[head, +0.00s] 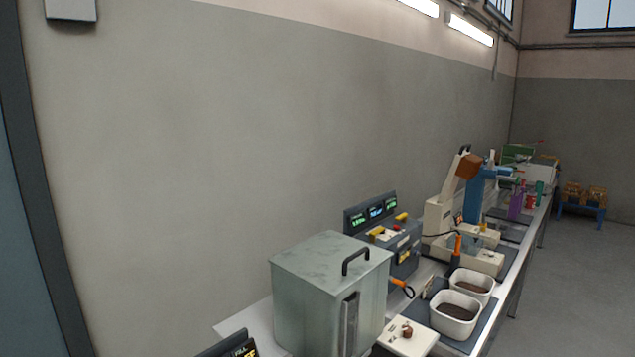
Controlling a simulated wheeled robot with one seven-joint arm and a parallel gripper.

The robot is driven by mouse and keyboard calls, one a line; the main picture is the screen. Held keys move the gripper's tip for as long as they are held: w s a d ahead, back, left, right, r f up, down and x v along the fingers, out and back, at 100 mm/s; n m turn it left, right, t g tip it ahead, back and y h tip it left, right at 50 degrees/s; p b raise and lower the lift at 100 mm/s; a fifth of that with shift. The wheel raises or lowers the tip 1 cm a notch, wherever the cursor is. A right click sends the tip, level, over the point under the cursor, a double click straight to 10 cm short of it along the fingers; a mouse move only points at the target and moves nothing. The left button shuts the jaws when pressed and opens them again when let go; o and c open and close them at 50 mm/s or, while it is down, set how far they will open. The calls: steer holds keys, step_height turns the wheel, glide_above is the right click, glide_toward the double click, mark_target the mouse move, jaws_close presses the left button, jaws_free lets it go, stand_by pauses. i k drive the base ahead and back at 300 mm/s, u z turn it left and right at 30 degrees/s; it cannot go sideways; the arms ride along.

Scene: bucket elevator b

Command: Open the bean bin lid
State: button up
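A tall grey-green metal bin (303,310) stands at the near end of the bench, and I take it to be the bean bin. Its flat lid (315,257) lies level on top and looks closed. A black arched handle (355,260) stands on the lid toward its right side. A narrow vertical strip (349,325) shows on the bin's front right face. The bin's lower part is cut off by the bottom edge. My gripper is not in view.
A long bench (240,318) runs along the wall. Behind the bin is a control panel (370,215) with lit displays. To its right are a white box with a brown knob (408,338) and two white tubs of dark contents (455,314) (473,287).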

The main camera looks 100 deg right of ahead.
mark_target(331, 262)
steer(key=z, duration=1)
steer(key=i, duration=1)
steer(key=z, duration=0.95)
